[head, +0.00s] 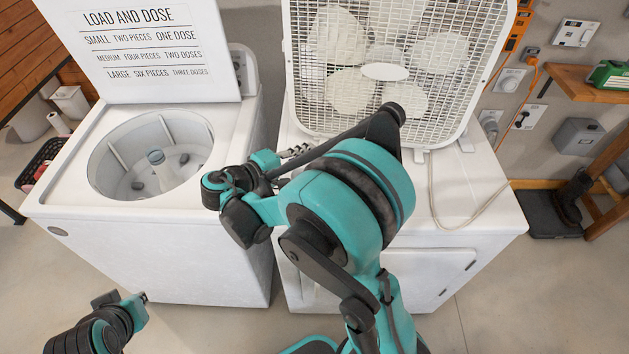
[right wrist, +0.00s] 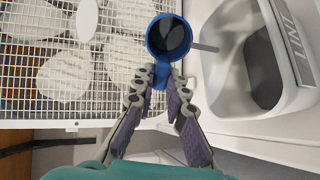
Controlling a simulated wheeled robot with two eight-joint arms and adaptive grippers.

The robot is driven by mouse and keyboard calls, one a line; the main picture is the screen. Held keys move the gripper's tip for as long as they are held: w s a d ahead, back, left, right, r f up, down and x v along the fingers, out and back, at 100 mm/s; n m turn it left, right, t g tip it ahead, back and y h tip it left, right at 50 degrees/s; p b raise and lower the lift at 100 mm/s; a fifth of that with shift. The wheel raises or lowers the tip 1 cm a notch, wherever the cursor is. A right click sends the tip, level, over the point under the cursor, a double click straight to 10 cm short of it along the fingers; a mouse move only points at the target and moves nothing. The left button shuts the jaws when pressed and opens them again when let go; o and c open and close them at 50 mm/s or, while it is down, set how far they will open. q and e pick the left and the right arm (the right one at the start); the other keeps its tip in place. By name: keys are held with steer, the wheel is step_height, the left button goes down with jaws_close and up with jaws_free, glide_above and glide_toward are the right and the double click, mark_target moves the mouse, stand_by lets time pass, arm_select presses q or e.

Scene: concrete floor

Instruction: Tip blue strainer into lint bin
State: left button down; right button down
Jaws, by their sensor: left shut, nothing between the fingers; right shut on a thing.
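The blue strainer (right wrist: 151,39) is a round cup with a blue rim and a dark inside, its opening facing the camera in the right wrist view. My right gripper (right wrist: 161,78) is shut on its short blue handle. The pale lint bin (right wrist: 292,112), with LINT lettering on its side, is at the right of that view, just right of the strainer. Dark grey shows inside the bin. In the head view my right arm hides strainer, bin and right gripper. My left gripper (head: 138,298) is shut and empty at the lower left, away from both.
A white box fan (head: 300,60) stands on a white dryer (head: 480,215), close to the strainer in the right wrist view. Left of it is a washer (head: 60,195) with its lid (head: 150,85) up. A cable (head: 460,225) lies on the dryer top. Floor in front is clear.

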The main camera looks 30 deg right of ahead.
steer(key=shift+s+a+f+h+b, duration=0.15)
steer(key=shift+a+h+b, duration=0.35)
steer(key=shift+b, duration=0.55)
